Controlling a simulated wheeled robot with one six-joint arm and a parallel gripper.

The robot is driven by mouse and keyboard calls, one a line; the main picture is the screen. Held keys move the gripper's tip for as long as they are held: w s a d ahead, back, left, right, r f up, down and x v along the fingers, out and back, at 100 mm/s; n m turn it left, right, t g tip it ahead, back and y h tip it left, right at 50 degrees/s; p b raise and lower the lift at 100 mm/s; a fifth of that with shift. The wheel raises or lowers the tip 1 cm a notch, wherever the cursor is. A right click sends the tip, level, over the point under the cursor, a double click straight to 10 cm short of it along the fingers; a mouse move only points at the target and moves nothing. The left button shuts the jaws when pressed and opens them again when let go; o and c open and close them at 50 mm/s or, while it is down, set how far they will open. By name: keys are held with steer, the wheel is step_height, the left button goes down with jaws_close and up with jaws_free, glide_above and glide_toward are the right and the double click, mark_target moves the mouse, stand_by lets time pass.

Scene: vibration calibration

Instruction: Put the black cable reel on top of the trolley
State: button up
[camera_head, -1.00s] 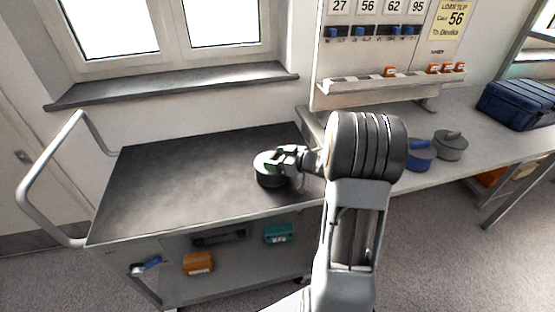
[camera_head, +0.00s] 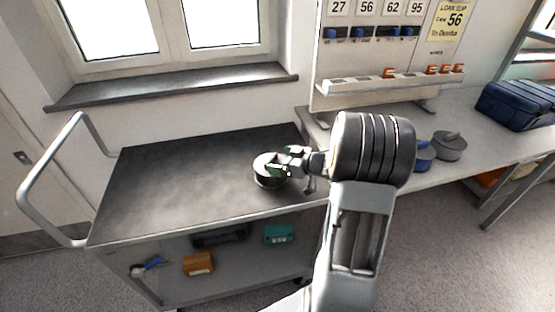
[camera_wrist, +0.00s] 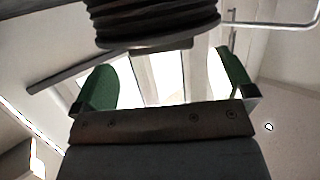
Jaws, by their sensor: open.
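The black cable reel (camera_head: 268,181) is on the trolley's dark top (camera_head: 180,185), near its right end. In the wrist view the ribbed reel (camera_wrist: 150,18) fills the upper middle, with its pale rim and a small knob toward the fingers. My gripper (camera_head: 284,165) is at the reel's right side. The wrist view shows its two green fingers (camera_wrist: 166,80) spread wide, with a gap between them and nothing clamped. I cannot tell whether a finger still touches the knob. The reel's right edge is partly hidden by the gripper in the head view.
The trolley's left and middle top is clear. Its handle (camera_head: 47,160) rises at the left. Its lower shelf holds an orange box (camera_head: 198,263) and a teal box (camera_head: 278,233). The bench at right holds a grey reel (camera_head: 450,146), a partly hidden blue reel (camera_head: 425,156) and a blue case (camera_head: 518,103).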

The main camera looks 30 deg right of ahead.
steer(key=p+v, duration=0.1)
steer(key=v, duration=0.8)
steer(key=w+a+r+m+h, duration=0.25)
steer(key=r+m+h, duration=0.3)
steer(key=h, duration=0.55)
steer(key=s+a+f+m+g+y, duration=0.1)
steer(key=s+a+f+g+y, duration=0.2)
steer(key=s+a+g, duration=0.6)
steer(key=s+a, duration=0.6)
steer(key=shift+w, duration=0.1)
step_height(320, 180, up, 12)
steer(key=p, duration=1.1)
steer(key=shift+p, duration=0.35)
